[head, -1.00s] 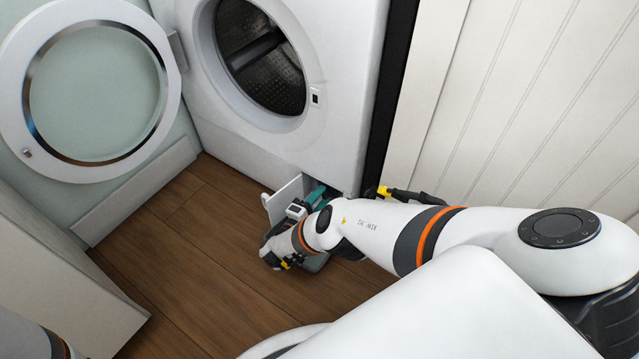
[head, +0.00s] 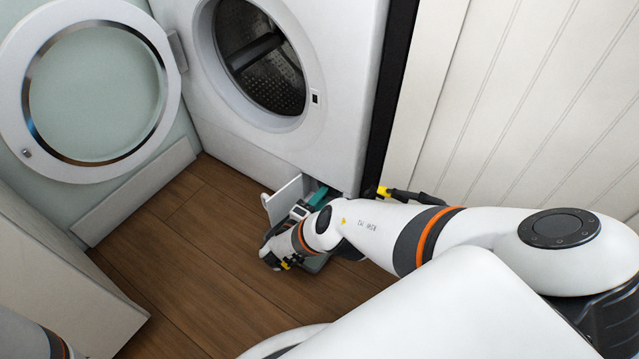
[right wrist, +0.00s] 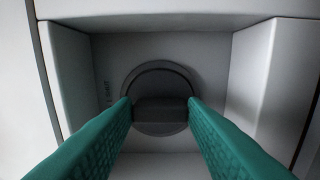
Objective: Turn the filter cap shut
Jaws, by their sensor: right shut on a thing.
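The filter cap (right wrist: 160,82) is a dark round disc with a raised bar grip (right wrist: 160,112), set in a pale recess low on the washing machine, seen in the right wrist view. The bar lies level across the cap. My right gripper (right wrist: 160,115) has green ribbed fingers, one at each end of the bar, and is shut on it. In the head view my right gripper (head: 318,196) reaches into the open recess at the machine's lower right corner; the cap is hidden there. My left gripper is not in view; only a bit of that arm shows at the lower left.
The washing machine (head: 270,150) stands ahead with its round door (head: 150,100) swung open to the left. A small white flap (head: 285,198) hangs open beside my right gripper. A yellow-and-black valve handle (head: 410,195) is right of the machine.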

